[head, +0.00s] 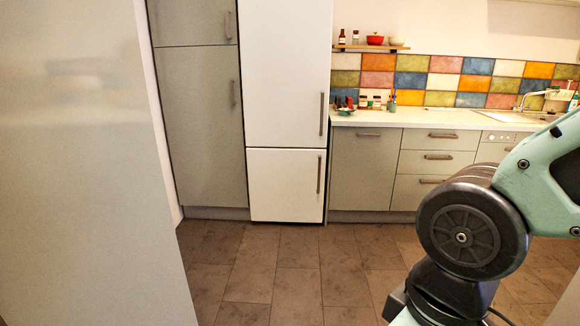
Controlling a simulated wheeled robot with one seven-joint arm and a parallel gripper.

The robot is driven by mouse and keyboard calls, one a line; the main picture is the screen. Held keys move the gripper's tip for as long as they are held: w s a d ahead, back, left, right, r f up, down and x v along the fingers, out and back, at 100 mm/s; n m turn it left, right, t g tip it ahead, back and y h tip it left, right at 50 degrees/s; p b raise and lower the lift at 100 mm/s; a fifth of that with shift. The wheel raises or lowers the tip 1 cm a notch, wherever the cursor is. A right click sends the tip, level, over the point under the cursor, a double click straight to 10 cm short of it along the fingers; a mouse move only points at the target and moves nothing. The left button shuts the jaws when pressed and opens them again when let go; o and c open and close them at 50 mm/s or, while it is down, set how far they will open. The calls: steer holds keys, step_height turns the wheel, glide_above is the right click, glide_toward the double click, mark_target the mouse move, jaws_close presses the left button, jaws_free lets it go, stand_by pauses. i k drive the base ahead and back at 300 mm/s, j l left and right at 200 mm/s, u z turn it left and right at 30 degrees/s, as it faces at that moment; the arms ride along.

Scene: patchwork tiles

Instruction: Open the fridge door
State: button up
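The white fridge (287,75) stands against the back wall, between the tall grey-green cabinet and the counter. Its upper door is shut and has a vertical grey handle (322,114) at its right edge. Its lower door (285,185) is also shut, with a shorter vertical handle (319,174) at the right. My arm shows at the right, well in front of the fridge and apart from it. My gripper is outside the view.
A tall grey-green cabinet (200,125) adjoins the fridge on the left. A counter (420,117) with drawers and small items runs to the right. A large pale panel (85,170) fills the near left. The brown tiled floor (285,280) before the fridge is clear.

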mark_target(285, 45)
steer(key=i, duration=2.05)
steer(key=i+l+u, duration=0.1)
steer(key=i+u, duration=0.2)
steer(key=i, duration=0.2)
steer(key=i+l+u, duration=0.3)
steer(key=i, duration=0.2)
steer(key=i+l+u, duration=0.3)
steer(key=i, duration=0.2)
steer(key=j, duration=0.1)
